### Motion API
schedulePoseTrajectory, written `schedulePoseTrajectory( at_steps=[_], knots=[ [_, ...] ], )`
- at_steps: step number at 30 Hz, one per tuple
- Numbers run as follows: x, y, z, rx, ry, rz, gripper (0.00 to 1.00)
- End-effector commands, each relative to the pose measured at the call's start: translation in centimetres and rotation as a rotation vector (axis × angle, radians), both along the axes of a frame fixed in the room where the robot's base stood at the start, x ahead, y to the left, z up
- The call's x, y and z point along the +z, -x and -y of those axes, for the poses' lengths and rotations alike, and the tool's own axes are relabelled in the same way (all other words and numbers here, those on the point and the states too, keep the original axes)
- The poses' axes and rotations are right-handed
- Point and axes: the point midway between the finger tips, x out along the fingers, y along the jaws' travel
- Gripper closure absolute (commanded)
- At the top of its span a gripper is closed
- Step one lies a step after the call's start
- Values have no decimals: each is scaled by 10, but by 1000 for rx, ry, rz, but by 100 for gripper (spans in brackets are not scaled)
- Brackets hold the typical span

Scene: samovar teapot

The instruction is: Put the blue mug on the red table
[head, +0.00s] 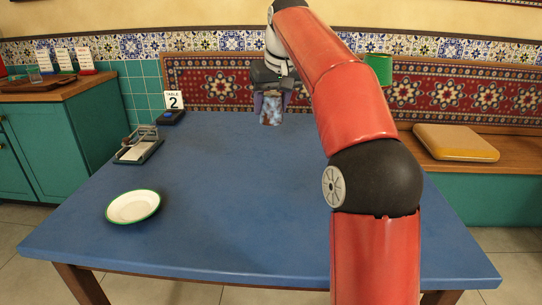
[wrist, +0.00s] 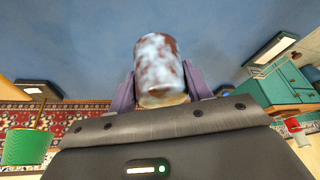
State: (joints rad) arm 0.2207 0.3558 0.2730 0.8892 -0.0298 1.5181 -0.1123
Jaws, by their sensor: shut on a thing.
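My gripper (head: 271,98) is shut on a mottled cylinder (head: 271,111), pale blue-white with reddish-brown patches. It is held above the far part of the blue table (head: 230,200). In the wrist view the cylinder (wrist: 159,65) sits between the two purple-grey fingers of my gripper (wrist: 160,88). It has a mug-like body, but I see no handle and cannot tell whether it is the blue mug. The table in view is blue; no red table shows.
A white green-rimmed plate (head: 133,207) lies on the table's left. Behind it are a tray with a metal holder (head: 140,147) and a "Table 2" sign (head: 174,101). A bench with a cushion (head: 455,142) stands right. The middle table is clear.

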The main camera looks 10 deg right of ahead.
Motion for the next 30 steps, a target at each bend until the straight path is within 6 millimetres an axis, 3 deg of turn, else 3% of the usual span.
schedulePoseTrajectory(
  at_steps=[1,9,15,22,30],
  knots=[
    [-23,1,0,-1,0,-2,76],
    [-82,1,0,0,0,0,76],
    [-97,0,0,0,-1,1,76],
    [-128,0,0,0,0,-1,76],
    [-131,0,0,1,0,2,76]
  ],
)
